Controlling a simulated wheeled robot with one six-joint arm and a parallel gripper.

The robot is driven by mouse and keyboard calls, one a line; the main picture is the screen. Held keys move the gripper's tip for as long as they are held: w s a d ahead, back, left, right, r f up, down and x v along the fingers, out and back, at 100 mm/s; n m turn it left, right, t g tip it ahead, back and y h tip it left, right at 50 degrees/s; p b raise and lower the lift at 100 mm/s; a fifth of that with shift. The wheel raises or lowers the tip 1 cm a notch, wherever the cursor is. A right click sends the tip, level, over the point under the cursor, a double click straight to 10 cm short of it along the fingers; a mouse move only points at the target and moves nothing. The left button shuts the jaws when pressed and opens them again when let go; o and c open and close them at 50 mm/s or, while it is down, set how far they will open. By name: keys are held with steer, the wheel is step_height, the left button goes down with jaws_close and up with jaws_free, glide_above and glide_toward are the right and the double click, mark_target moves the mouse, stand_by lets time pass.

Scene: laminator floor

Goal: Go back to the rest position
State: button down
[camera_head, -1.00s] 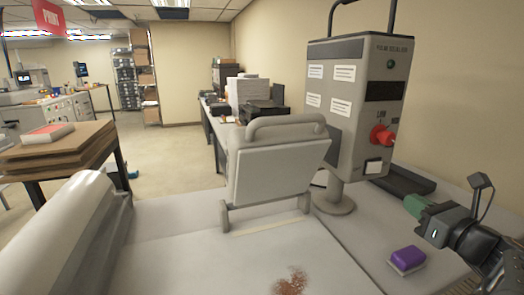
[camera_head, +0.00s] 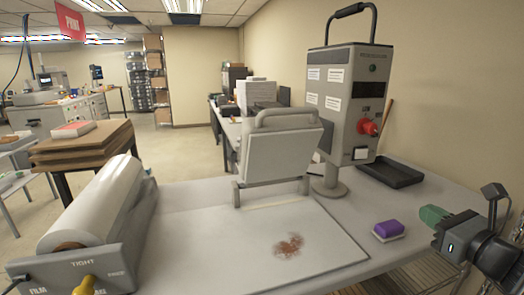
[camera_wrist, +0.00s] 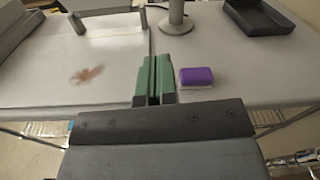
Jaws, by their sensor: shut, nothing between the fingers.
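My gripper (camera_head: 432,214) is at the right of the head view, at the front right edge of the table. Its green fingers (camera_wrist: 153,80) are closed together and empty in the wrist view, pointing over the table. A purple and white sponge-like block (camera_head: 388,231) lies on the table just left of the gripper, apart from it. The block also shows right of the fingers in the wrist view (camera_wrist: 196,77).
A white board (camera_head: 225,240) with a brown stain (camera_head: 289,246) covers the table's middle. A film roll (camera_head: 95,205) is at left. A grey control box (camera_head: 342,95) with a red knob and a black tray (camera_head: 390,172) stand behind. Cardboard sheets (camera_head: 85,147) lie at far left.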

steer(key=s+a+f+n+g, duration=0.2)
steer(key=a+f+n+g, duration=0.1)
steer(key=f+n, duration=0.2)
steer(key=s+a+f+n+g+h, duration=0.1)
steer(key=a+f+n+g, duration=0.1)
steer(key=f+n+g, duration=0.3)
steer(key=s+a+f+n+g, duration=0.2)
steer(key=a+f+n, duration=0.1)
steer(key=f+n, duration=0.3)
steer(key=s+a+f+n+g+h, duration=0.1)
steer(key=a+n, duration=0.4)
steer(key=n, duration=0.2)
steer(key=s+a+f+n+g+h, duration=0.1)
steer(key=s+a+n+g+h, duration=0.1)
steer(key=a+n, duration=0.4)
steer(key=n, duration=0.2)
steer(key=shift+f+n+h, duration=0.25)
steer(key=shift+n+h, duration=0.05)
steer(key=c, duration=1.9)
jaws_free()
steer(key=shift+a, duration=0.1)
